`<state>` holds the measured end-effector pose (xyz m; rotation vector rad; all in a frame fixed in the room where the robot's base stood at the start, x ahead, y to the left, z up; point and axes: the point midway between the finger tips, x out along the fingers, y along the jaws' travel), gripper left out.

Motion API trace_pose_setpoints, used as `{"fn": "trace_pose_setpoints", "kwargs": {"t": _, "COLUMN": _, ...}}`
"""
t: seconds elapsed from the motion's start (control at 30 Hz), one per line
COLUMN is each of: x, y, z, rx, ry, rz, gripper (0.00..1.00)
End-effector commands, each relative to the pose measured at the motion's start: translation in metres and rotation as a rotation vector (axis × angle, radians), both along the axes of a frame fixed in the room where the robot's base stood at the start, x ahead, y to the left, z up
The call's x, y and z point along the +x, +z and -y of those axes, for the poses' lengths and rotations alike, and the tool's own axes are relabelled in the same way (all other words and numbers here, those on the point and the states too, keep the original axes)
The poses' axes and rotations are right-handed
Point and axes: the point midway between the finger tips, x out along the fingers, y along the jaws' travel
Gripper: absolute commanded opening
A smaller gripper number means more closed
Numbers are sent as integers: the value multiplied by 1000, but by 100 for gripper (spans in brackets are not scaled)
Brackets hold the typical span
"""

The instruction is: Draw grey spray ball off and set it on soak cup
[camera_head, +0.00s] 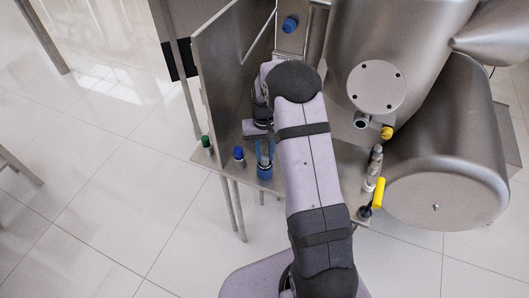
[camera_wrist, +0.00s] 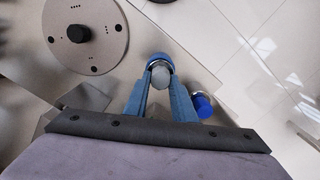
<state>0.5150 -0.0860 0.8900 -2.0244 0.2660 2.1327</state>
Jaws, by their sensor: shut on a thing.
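The grey spray ball (camera_wrist: 161,77) shows in the wrist view between the tips of my gripper (camera_wrist: 161,88), which is shut on it. A blue-rimmed round cup (camera_wrist: 158,58), which looks like the soak cup, lies directly beyond the ball and partly around it in that view. In the head view the blue cup (camera_head: 264,172) stands at the front edge of the steel shelf, with my gripper's blue fingers (camera_head: 265,151) just at it. The ball is hidden there. I cannot tell whether the ball touches the cup.
A blue-capped fitting (camera_head: 239,153) stands just left of the cup; it also shows in the wrist view (camera_wrist: 202,105). A green-capped fitting (camera_head: 206,142) is further left. A yellow-handled valve (camera_head: 378,193) and the large steel drum (camera_head: 445,150) are to the right.

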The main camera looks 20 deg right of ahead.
Motion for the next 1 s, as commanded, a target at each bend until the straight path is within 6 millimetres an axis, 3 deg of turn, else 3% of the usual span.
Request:
{"fn": "trace_pose_setpoints", "kwargs": {"t": 0.17, "x": 1, "y": -9, "z": 0, "rx": 0, "ry": 0, "rz": 3, "gripper": 0}}
{"fn": "trace_pose_setpoints", "kwargs": {"t": 0.2, "x": 1, "y": -9, "z": 0, "rx": 0, "ry": 0, "rz": 4, "gripper": 26}}
{"fn": "trace_pose_setpoints", "kwargs": {"t": 0.3, "x": 1, "y": -8, "z": 0, "rx": 0, "ry": 0, "rz": 3, "gripper": 45}}
{"fn": "trace_pose_setpoints", "kwargs": {"t": 0.67, "x": 1, "y": -6, "z": 0, "rx": -1, "ry": 0, "rz": 2, "gripper": 45}}
{"fn": "trace_pose_setpoints", "kwargs": {"t": 1.0, "x": 4, "y": 32, "z": 1, "rx": -1, "ry": 0, "rz": 8, "gripper": 45}}
